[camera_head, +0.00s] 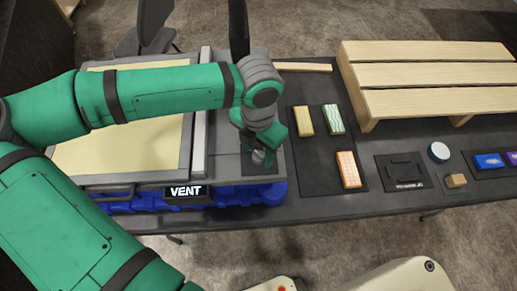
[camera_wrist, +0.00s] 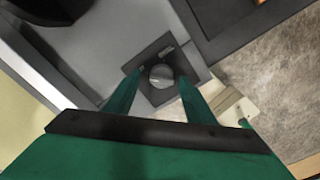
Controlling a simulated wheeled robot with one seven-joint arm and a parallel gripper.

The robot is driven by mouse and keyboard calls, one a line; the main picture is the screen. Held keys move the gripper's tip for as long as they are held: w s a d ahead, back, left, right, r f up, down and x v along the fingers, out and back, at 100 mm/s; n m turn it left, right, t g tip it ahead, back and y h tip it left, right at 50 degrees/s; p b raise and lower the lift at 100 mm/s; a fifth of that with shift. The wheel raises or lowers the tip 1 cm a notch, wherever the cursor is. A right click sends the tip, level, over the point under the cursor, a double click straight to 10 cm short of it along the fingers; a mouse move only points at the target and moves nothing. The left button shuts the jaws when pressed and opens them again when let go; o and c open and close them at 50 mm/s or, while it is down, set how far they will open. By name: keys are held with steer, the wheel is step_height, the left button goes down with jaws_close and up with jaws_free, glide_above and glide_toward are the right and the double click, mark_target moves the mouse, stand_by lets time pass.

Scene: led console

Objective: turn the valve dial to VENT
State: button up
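The valve dial (camera_wrist: 160,75) is a small round grey knob on a dark square plate (camera_wrist: 158,97). In the head view the dial (camera_head: 258,156) is partly hidden by my gripper (camera_head: 261,148), which points down over it. In the wrist view my gripper (camera_wrist: 160,81) is open, with one green finger on each side of the dial and a visible gap to it. Whether the fingertips reach down to the dial's height is unclear. A black label (camera_head: 186,191) reading VENT in white is on the console's front. I cannot make out the dial's pointer or setting.
The console (camera_head: 199,120) has a cream panel and a blue base. Right of it, a dark tray holds yellow (camera_head: 303,120), green (camera_head: 334,118) and orange (camera_head: 348,169) blocks. A slatted wooden stand (camera_head: 430,75) is behind. A round white-topped object (camera_head: 439,151) stands further right.

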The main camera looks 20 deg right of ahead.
mark_target(258, 153)
steer(key=shift+d+r, duration=0.1)
step_height(258, 153, up, 11)
stand_by(0.7)
steer(key=shift+f, duration=0.2)
